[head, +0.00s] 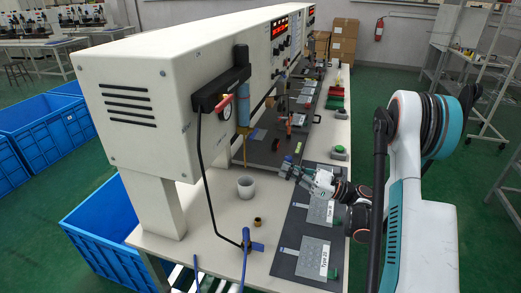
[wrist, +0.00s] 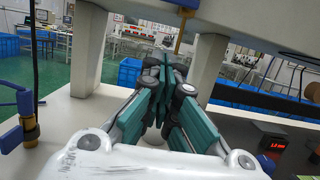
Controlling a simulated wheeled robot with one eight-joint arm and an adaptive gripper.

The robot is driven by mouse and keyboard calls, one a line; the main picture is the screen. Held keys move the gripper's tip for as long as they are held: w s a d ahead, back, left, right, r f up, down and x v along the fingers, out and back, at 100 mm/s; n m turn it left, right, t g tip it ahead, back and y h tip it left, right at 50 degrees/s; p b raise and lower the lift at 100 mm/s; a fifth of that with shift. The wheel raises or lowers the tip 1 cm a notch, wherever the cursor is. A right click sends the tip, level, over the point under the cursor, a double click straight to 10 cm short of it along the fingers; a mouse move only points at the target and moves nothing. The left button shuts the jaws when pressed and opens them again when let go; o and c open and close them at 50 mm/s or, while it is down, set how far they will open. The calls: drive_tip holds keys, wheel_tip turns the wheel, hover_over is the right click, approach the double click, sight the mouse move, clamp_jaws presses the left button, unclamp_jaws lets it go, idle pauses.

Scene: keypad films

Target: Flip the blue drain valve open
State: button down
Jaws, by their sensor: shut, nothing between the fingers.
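The blue drain valve (head: 256,246) is at the front of the bench, on a pipe at the end of a black hose. In the wrist view, a blue lever on a brass body (wrist: 24,105) shows at the left edge. My gripper (head: 287,168) is above the bench, behind and to the right of the valve and well apart from it. In the wrist view my gripper's green fingers (wrist: 165,68) are together and empty.
The white machine housing (head: 135,110) overhangs the left side. Grey keypad panels (head: 300,256) lie on the dark mat to the right. Blue crates (head: 100,235) stand on the floor.

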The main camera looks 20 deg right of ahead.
drive_tip(key=shift+a, duration=0.1)
drive_tip(key=w+a+r+b, duration=0.2)
drive_tip(key=w+a+r, duration=0.3)
drive_tip(key=a, duration=0.3)
drive_tip(key=shift+w+r+b, duration=0.2)
drive_tip(key=shift+r+b, duration=0.15)
drive_tip(key=shift+r, duration=0.4)
drive_tip(key=shift+m, duration=0.3)
